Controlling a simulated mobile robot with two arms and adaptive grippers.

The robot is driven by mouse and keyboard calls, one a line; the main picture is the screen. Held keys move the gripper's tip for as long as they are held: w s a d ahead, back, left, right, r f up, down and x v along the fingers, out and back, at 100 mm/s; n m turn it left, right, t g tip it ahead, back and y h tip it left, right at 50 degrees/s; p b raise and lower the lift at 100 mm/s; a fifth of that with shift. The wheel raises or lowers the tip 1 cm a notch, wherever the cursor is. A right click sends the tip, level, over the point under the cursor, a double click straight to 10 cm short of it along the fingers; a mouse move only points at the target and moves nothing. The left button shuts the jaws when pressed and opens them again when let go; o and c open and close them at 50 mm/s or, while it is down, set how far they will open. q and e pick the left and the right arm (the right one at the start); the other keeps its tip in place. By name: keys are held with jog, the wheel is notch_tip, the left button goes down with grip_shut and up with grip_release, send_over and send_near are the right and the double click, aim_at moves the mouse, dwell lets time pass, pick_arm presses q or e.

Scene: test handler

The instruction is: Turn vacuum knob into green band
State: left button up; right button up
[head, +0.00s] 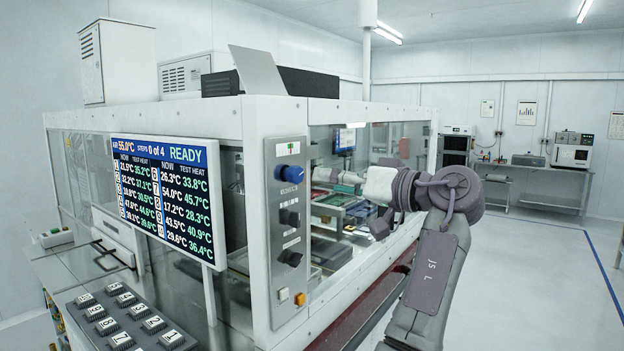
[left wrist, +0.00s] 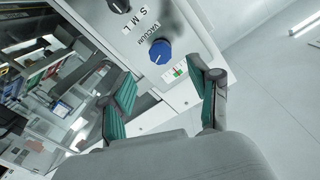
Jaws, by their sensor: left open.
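The blue vacuum knob (head: 291,174) is at the upper part of the grey control panel (head: 275,310). It also shows in the left wrist view (left wrist: 160,51), with a white pointer line on its face. Next to it is a small white gauge (head: 290,149) with a green band and some red, seen closer in the left wrist view (left wrist: 176,70); its needle is too small to read. My left gripper (head: 381,193) is right of the panel, apart from the knob. In the left wrist view its open, empty, green-padded fingers (left wrist: 165,88) spread either side below the knob.
Dark knobs (head: 289,217) sit below the blue one. A READY display (head: 165,190) and keypad (head: 130,322) stand left. The glass-walled cabinet (head: 350,112) lies behind the panel. The floor (head: 540,270) at right is clear.

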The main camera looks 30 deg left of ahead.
pick_arm(q)
jog(key=shift+s+d, duration=0.15)
jog(key=shift+d, duration=0.8)
jog(key=shift+s+d, duration=0.1)
jog(key=shift+d, duration=0.85)
